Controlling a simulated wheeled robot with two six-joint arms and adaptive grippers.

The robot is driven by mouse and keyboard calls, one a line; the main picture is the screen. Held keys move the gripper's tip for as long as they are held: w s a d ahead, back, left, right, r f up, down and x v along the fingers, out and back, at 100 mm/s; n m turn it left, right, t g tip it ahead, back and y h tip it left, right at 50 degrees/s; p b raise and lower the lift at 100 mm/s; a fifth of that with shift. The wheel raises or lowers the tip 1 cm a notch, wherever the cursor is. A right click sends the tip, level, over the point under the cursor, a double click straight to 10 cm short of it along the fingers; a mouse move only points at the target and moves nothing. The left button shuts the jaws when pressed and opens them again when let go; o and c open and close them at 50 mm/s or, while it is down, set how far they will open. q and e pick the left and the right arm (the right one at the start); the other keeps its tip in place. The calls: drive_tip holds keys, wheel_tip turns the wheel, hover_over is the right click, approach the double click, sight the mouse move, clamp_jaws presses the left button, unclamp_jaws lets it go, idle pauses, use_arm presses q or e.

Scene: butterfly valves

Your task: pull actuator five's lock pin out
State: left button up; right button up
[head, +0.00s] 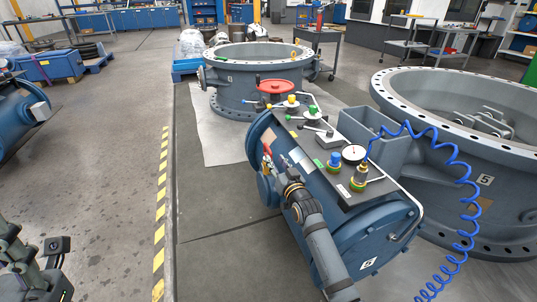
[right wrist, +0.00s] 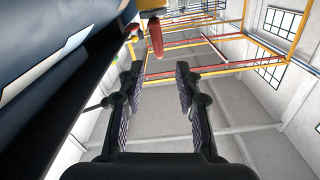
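Actuator five (head: 345,225) is the blue cylinder in the middle of the head view, with a 5 label on its near end. A small red piece (head: 267,149) shows at its left side; I take it for the lock pin, but its lower part is hidden. In the right wrist view a red tapered piece (right wrist: 155,37) hangs ahead of my fingers, near the line between them. My right gripper (right wrist: 158,75) is open and empty, short of that piece. My left gripper (head: 35,265) is at the lower left edge, partly cut off, away from the actuator.
A coiled blue hose (head: 460,190) hangs at the right. Large valve bodies stand behind (head: 255,75) and to the right (head: 470,160).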

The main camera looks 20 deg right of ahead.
sight(269, 149)
drive_tip(key=w+b, duration=0.1)
drive_tip(key=w, duration=0.1)
drive_tip(key=w+b, duration=0.1)
drive_tip(key=w, duration=0.1)
drive_tip(key=w+b, duration=0.1)
drive_tip(key=w, duration=0.1)
drive_tip(key=shift+w+a+f, duration=0.1)
drive_tip(key=shift+w+f, duration=0.15)
drive_tip(key=shift+w, duration=0.1)
drive_tip(key=shift+w+r, duration=0.15)
drive_tip(key=shift+w, duration=0.4)
drive_tip(key=shift+c, duration=0.3)
clamp_jaws()
